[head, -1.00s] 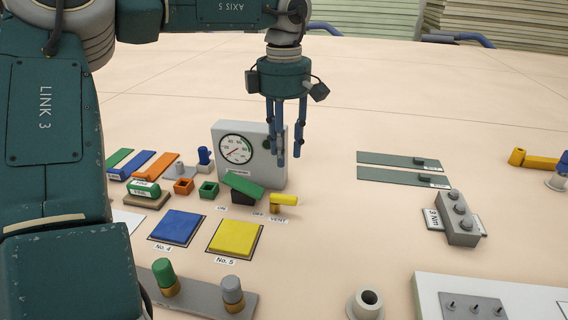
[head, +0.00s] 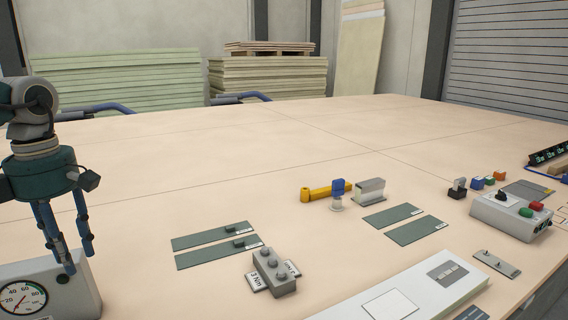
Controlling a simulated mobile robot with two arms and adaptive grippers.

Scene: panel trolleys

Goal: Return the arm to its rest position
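My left gripper (head: 68,252) hangs at the left edge of the head view, fingers pointing down. Its fingers are apart and nothing shows between them. It is in front of and above the grey gauge box (head: 80,290), which has a round dial; I cannot tell whether they touch. My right gripper and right arm are not in view.
On the pale table (head: 230,140) are green-grey slide plates (head: 215,234), a grey block with knobs (head: 273,271), a yellow-handled valve (head: 322,192) and a button box (head: 510,215). The table's far part is clear. Panel stacks (head: 120,80) stand behind.

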